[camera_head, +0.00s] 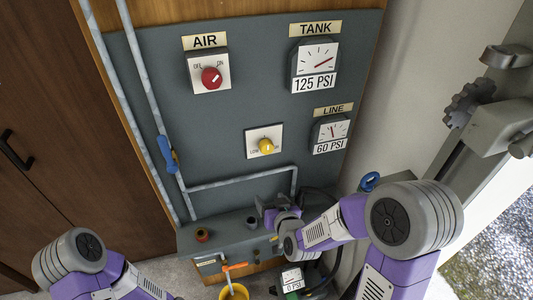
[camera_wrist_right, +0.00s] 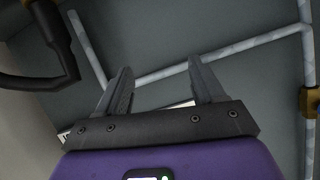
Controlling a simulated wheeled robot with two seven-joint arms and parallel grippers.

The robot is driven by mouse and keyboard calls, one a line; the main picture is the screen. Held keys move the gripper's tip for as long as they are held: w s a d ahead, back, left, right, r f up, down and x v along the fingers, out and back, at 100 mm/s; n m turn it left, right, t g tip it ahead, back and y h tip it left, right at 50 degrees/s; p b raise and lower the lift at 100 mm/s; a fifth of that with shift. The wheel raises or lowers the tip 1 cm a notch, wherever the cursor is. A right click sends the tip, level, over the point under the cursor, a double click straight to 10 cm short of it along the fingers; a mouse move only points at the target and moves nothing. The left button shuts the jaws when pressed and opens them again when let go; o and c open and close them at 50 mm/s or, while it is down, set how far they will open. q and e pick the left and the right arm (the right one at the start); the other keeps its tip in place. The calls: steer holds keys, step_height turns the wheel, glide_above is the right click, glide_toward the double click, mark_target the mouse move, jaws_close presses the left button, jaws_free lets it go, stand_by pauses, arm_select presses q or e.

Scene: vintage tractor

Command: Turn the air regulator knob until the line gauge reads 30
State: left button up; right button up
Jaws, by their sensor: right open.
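The yellow knob (camera_head: 266,146) sits on a white plate marked LOW, on the grey panel below the AIR switch. The LINE gauge (camera_head: 331,130) is right of it, and its label reads 60 PSI. My right gripper (camera_head: 270,207) is below the knob and apart from it, in front of the panel's lower part. In the right wrist view its two fingers (camera_wrist_right: 160,88) are open with nothing held between them. A white edge (camera_wrist_right: 181,104) shows behind the gripper there; the knob is hidden in that view. My left arm enters at bottom left, with its gripper out of frame.
A red AIR knob (camera_head: 211,78) and a TANK gauge (camera_head: 316,65) reading 125 PSI are higher on the panel. Grey pipes (camera_head: 237,181) with a blue-handled valve (camera_head: 166,154) run left and below. A ledge (camera_head: 222,232) holds small cups, with a yellow bucket (camera_head: 234,292) below.

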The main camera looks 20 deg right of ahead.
mark_target(268, 150)
step_height(268, 150, up, 13)
steer(key=d+t, duration=0.1)
steer(key=t, duration=0.4)
steer(key=shift+m+h, duration=0.3)
steer(key=shift+h, duration=0.1)
steer(key=w, duration=0.7)
steer(key=shift+w+d, duration=0.1)
steer(key=shift+w, duration=0.25)
steer(key=c, duration=1.1)
steer(key=shift+o, duration=0.2)
steer(key=shift+b, duration=0.3)
